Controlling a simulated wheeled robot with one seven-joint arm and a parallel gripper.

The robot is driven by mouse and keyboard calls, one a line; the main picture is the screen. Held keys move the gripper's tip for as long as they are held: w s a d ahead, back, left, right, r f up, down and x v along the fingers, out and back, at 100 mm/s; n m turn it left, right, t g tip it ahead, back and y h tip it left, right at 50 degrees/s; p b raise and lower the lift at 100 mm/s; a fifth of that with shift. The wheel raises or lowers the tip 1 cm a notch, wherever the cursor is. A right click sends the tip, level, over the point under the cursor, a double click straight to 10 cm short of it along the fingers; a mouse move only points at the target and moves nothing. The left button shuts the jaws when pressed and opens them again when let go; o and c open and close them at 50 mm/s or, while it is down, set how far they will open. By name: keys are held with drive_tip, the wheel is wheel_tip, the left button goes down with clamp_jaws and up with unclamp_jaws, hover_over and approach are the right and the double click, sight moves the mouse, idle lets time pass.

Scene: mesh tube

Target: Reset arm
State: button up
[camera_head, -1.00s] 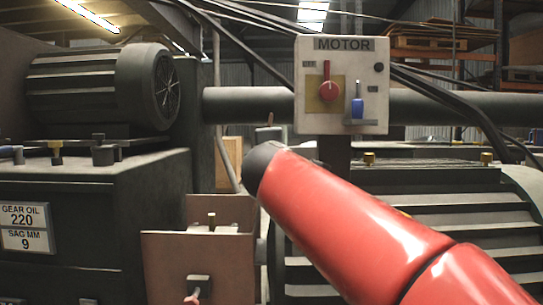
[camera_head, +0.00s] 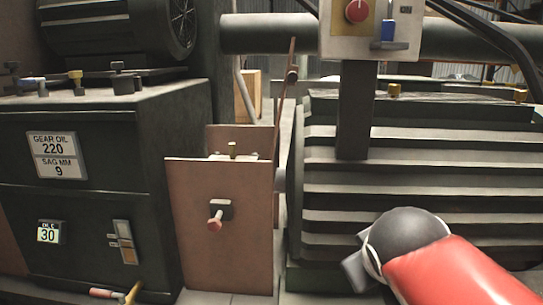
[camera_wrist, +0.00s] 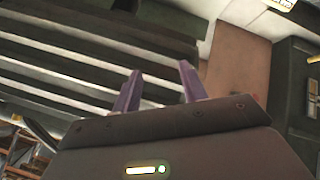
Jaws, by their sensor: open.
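My red arm (camera_head: 455,275) reaches in from the lower right in the head view, its dark rounded joint in front of the ribbed motor housing. My gripper shows in the wrist view, its two purple fingers (camera_wrist: 157,88) spread apart with nothing between them. The fingers point toward the ribbed motor housing (camera_wrist: 80,60). In the head view the fingers are hidden; only a grey part of the wrist shows at the left of the joint.
A brown box guard (camera_head: 222,255) with a red-tipped knob stands left of the ribbed motor (camera_head: 400,170). A dark gearbox cabinet (camera_head: 100,205) is at the left. The motor switch box (camera_head: 402,35) stands on a post above. A horizontal pipe (camera_head: 265,35) runs behind it.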

drive_tip(key=s+a+f+m+g+y+p, duration=0.1)
drive_tip(key=s+a+f+m+g+y, duration=0.15)
drive_tip(key=s+f+m, duration=0.5)
wheel_tip(320, 180, up, 10)
drive_tip(key=s+n+p, duration=0.2)
drive_tip(key=n+p, duration=0.1)
drive_tip(key=p, duration=0.9)
drive_tip(key=shift+s+d, duration=0.15)
drive_tip(key=shift+d, duration=0.3)
drive_tip(key=shift+r+g, duration=0.1)
drive_tip(key=shift+g, duration=0.15)
